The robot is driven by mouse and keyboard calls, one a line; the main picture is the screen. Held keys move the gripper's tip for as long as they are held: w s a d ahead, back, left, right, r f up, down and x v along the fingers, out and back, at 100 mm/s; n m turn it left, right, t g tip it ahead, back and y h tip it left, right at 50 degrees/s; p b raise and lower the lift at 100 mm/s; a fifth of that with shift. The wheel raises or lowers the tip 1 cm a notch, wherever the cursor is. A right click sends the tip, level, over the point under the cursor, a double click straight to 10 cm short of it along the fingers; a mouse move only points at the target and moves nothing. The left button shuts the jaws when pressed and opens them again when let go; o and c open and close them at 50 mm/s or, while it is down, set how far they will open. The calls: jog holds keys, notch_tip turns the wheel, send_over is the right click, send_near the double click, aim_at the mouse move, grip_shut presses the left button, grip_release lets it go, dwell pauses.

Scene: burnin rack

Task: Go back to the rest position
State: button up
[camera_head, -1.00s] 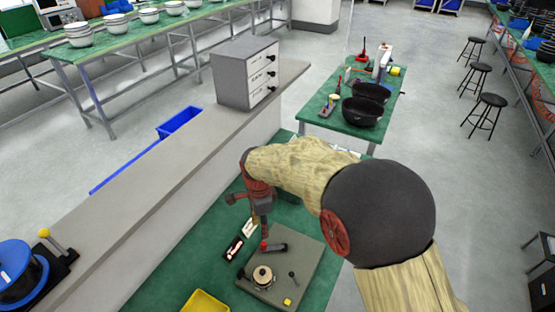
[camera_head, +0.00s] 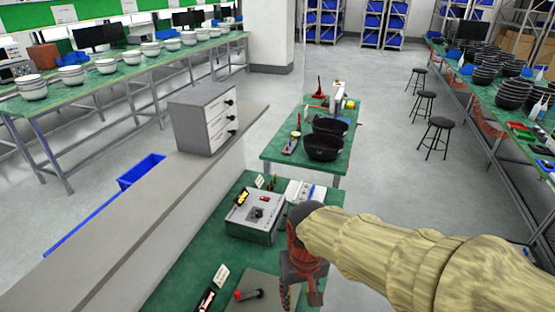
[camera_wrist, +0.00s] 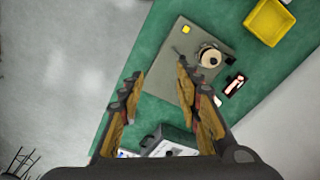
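My gripper (camera_head: 302,290) hangs above the green workbench (camera_head: 165,285), at the bottom middle of the head view. In the wrist view my gripper (camera_wrist: 158,70) has its two fingers spread apart, with nothing held between them. A grey plate (camera_wrist: 168,55) with a round metal part (camera_wrist: 210,57) lies on the bench beyond the fingertips. In the head view only part of this plate shows, with a black and red item (camera_head: 248,294) at its edge.
A grey instrument box (camera_head: 258,215) stands on the bench behind my gripper. A yellow bin (camera_wrist: 268,22) sits at the bench's far end in the wrist view. A grey drawer cabinet (camera_head: 203,117) stands on the ledge at left. Open floor (camera_head: 390,190) lies to the right.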

jog(key=s+d+r+m+t, duration=0.1)
jog(key=s+d+r+t, duration=0.1)
jog(key=s+d+r, duration=0.2)
jog(key=s+d+r+m+t, duration=0.1)
jog(key=s+d+r, duration=0.4)
jog(key=d, duration=0.5)
jog(key=shift+r+t+b, duration=0.45)
jog(key=shift+r+t, duration=0.05)
jog(key=shift+t, duration=0.4)
jog(key=shift+d, duration=0.1)
dwell(0.7)
